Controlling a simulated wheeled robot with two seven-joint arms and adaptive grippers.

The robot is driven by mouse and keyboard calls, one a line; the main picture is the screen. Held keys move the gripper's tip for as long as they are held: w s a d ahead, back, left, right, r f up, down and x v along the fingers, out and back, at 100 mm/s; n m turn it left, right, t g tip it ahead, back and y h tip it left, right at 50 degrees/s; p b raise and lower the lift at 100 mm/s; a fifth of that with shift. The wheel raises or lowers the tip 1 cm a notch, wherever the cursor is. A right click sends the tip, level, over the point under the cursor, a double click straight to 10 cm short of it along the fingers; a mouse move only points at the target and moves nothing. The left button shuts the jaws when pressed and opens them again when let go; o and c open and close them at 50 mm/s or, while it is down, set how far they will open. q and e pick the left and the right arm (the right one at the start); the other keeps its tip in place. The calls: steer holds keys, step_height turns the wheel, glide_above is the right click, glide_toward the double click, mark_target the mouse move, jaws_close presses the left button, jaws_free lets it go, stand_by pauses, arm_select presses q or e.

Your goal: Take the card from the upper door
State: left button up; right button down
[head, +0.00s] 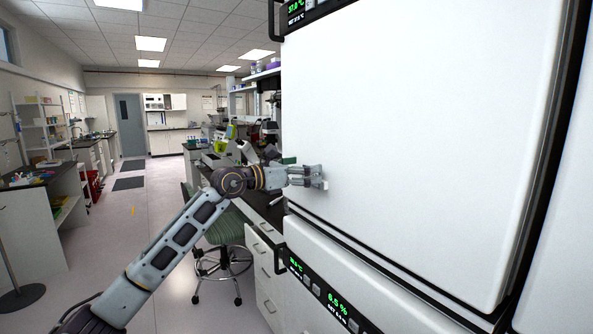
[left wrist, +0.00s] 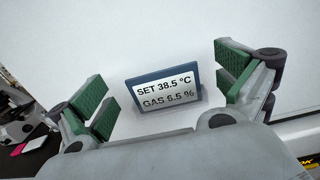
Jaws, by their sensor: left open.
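The card (left wrist: 165,92) shows in the left wrist view. It has a blue frame and a white face reading "SET 38.5 °C, GAS 6.5 %". It sits on the white upper door (head: 420,120), in a small pale holder (left wrist: 196,108) whose edge shows beside it. My left gripper (head: 318,177) is at the left part of the upper door, in front of the card. Its green-padded fingers (left wrist: 165,95) are open, one on each side of the card and apart from it. In the head view the gripper hides the card. My right gripper is not in view.
A lower unit with a lit display (head: 318,287) stands below the upper door. A green stool (head: 223,232) and white drawers (head: 265,268) stand under the dark bench at the left. The aisle floor (head: 150,235) farther left is clear.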

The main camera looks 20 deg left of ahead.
arm_select(q)
steer(key=shift+x, duration=0.95)
steer(key=shift+w+d, duration=0.1)
steer(key=shift+w, duration=0.1)
steer(key=shift+c, duration=0.7)
steer(key=c, duration=1.4)
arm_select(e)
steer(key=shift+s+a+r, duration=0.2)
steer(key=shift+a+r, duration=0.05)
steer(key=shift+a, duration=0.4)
